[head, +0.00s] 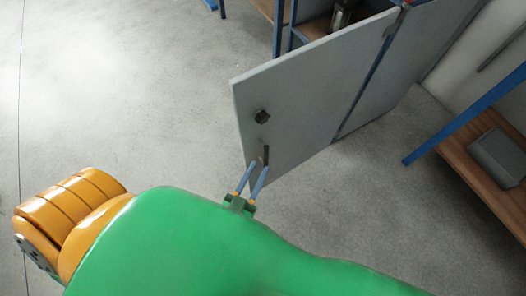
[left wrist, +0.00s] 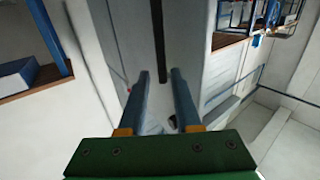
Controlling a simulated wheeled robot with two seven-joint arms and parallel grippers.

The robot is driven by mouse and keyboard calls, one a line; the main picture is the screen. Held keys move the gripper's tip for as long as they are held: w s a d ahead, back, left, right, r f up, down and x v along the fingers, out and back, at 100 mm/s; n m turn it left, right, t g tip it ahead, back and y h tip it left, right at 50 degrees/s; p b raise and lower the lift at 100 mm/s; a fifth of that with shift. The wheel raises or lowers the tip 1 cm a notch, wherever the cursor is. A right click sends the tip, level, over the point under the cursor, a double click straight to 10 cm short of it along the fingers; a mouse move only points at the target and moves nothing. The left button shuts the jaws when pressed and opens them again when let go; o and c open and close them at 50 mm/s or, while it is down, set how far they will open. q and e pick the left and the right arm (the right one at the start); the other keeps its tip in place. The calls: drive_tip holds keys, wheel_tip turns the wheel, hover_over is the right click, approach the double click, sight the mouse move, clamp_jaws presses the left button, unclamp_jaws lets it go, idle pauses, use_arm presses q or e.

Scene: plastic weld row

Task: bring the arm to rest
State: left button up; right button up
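My left gripper (head: 258,168) is at the lower edge of a grey cabinet door (head: 300,105) in the head view. Its two blue-grey fingers are apart, with nothing seen held between them. A dark upright handle (head: 266,154) on the door lies just beyond the fingertips; I cannot tell whether they touch it. In the left wrist view the fingers (left wrist: 160,76) also stand apart, and a long dark bar (left wrist: 158,40) shows past the tips. My right gripper is not in view.
A black knob (head: 262,116) is on the door above the handle. Blue-framed shelving stands behind the door. At the right, a wooden shelf (head: 474,152) with a blue post holds a grey box (head: 500,155). The grey floor (head: 130,90) at the left is clear.

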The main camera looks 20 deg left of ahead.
use_arm(q)
drive_tip(key=shift+s, duration=0.2)
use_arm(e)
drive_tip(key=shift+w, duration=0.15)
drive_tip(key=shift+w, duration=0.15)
use_arm(q)
wheel_tip(320, 180, down, 11)
drive_tip(key=s+m+g+h, duration=0.1)
drive_tip(key=s+g, duration=0.1)
drive_tip(key=g, duration=0.3)
drive_tip(key=s+a+f+m+g+y, duration=0.1)
drive_tip(key=s+a+f+g, duration=0.2)
drive_tip(key=s+f+g, duration=0.35)
drive_tip(key=s+a+f+g, duration=0.4)
drive_tip(key=s+f, duration=0.4)
drive_tip(key=s, duration=0.1)
wheel_tip(320, 180, up, 22)
drive_tip(key=s+g+p, duration=0.1)
drive_tip(key=s+p, duration=0.2)
drive_tip(key=p, duration=1.9)
drive_tip(key=shift+d+f+y, duration=0.2)
drive_tip(key=shift+f+y, duration=0.05)
drive_tip(key=shift+y, duration=0.05)
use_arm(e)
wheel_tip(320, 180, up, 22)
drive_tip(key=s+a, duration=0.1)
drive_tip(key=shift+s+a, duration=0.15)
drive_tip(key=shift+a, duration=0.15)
